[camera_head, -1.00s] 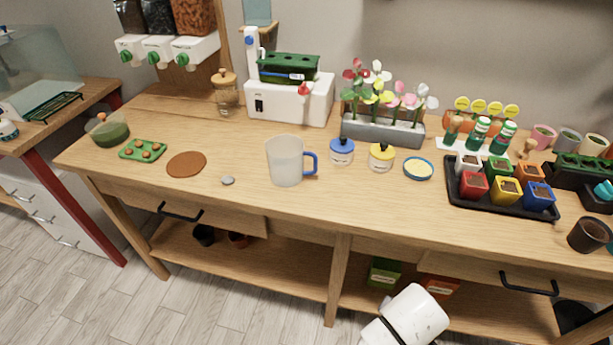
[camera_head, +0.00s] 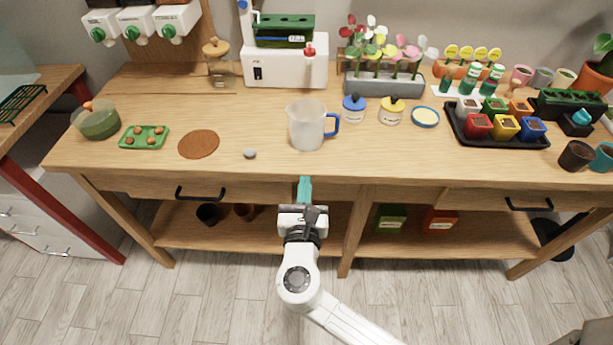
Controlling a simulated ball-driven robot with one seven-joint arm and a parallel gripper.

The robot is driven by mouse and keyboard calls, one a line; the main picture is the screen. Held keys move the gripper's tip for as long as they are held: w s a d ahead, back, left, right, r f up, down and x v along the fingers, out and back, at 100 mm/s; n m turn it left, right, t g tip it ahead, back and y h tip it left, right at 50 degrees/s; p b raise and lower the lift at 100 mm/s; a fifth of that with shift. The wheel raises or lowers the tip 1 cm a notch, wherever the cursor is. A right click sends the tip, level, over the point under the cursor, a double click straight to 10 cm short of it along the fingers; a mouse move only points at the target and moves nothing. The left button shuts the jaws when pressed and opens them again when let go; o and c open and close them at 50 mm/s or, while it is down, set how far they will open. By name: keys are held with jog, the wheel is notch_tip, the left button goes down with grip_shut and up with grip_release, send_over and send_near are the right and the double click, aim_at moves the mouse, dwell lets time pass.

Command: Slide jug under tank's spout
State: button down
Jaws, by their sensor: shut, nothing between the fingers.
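The jug (camera_head: 305,127) is translucent and pale with a blue handle on its right side. It stands upright on the bench, near the middle. Behind it is a white tank unit (camera_head: 285,73) with a dark green tray on top and a red spout (camera_head: 309,51) at its front right. The jug stands in front of this unit with a gap of bare wood between, not under the spout. My gripper (camera_head: 305,187) has teal fingers, shut and empty. It is at the bench's front edge, in front of the jug and apart from it.
A grey stone (camera_head: 249,154) and a brown round mat (camera_head: 199,144) lie left of the jug. A blue-lidded jar (camera_head: 354,110) and a yellow-lidded jar (camera_head: 391,112) stand to its right. A flower planter (camera_head: 383,84) is behind the jars. A wooden-topped glass jar (camera_head: 218,65) stands left of the tank unit.

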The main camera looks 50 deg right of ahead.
jog(key=p, duration=0.1)
send_near(310, 116)
jog(key=shift+v, duration=1)
jog(key=shift+d, duration=0.1)
jog(key=b+x, duration=0.4)
jog(key=x, duration=0.6)
jog(key=shift+w+d, duration=0.15)
jog(key=shift+d, duration=0.05)
jog(key=shift+w+d, duration=0.15)
jog(key=shift+a, duration=0.25)
jog(key=v, duration=1.3)
jog(key=shift+s+a+p, duration=0.15)
jog(key=shift+s+p, duration=0.2)
jog(key=shift+p, duration=0.05)
